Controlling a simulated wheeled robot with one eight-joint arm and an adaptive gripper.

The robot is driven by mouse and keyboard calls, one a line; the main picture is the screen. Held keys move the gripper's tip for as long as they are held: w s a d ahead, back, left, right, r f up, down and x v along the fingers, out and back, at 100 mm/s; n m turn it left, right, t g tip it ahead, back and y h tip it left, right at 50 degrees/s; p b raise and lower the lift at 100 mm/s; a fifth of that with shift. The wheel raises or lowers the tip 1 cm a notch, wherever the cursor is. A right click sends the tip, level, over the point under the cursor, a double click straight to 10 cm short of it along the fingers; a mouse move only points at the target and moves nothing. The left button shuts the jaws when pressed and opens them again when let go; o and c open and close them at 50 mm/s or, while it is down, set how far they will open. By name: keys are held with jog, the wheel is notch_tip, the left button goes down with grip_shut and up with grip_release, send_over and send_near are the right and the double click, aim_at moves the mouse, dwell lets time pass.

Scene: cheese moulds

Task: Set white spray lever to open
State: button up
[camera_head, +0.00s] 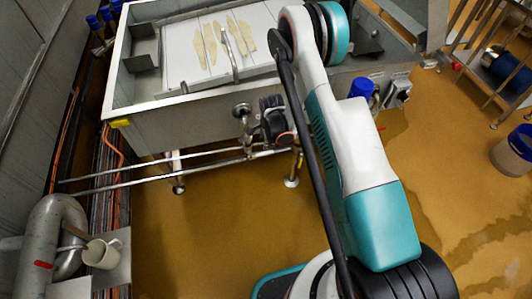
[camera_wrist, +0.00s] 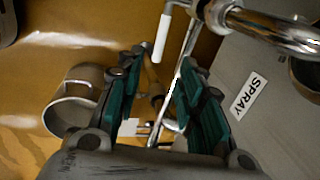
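The white spray lever (camera_wrist: 162,38) shows in the wrist view as a white-sleeved handle hanging from a chrome pipe fitting (camera_wrist: 238,22). A white label reading SPRAY (camera_wrist: 248,96) is on the grey panel to its right. My gripper (camera_wrist: 162,68) is open, with teal-padded fingers apart and nothing clearly held between them. The lever appears just beyond the fingertips, in line with the gap; I cannot tell whether either finger touches it. In the head view my gripper (camera_head: 273,118) is a small dark shape at the vat's front, and the lever cannot be made out.
The steel vat (camera_head: 170,135) stands ahead, with horizontal pipes (camera_head: 150,172) below its front. A large grey pipe (camera_head: 38,235) and a white mug (camera_head: 102,253) are at lower left. A blue-lidded bucket (camera_head: 513,150) stands at right. The brown floor (camera_head: 200,240) between is clear.

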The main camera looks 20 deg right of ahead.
aim_at(266, 153)
jog(key=f+b, duration=0.1)
jog(key=f, duration=0.3)
jog(key=w+f+b, duration=0.1)
jog(key=f, duration=0.3)
jog(key=w+f+b, duration=0.1)
jog(key=f+b, duration=0.1)
jog(key=f, duration=0.2)
jog(key=shift+w, duration=0.2)
grip_shut()
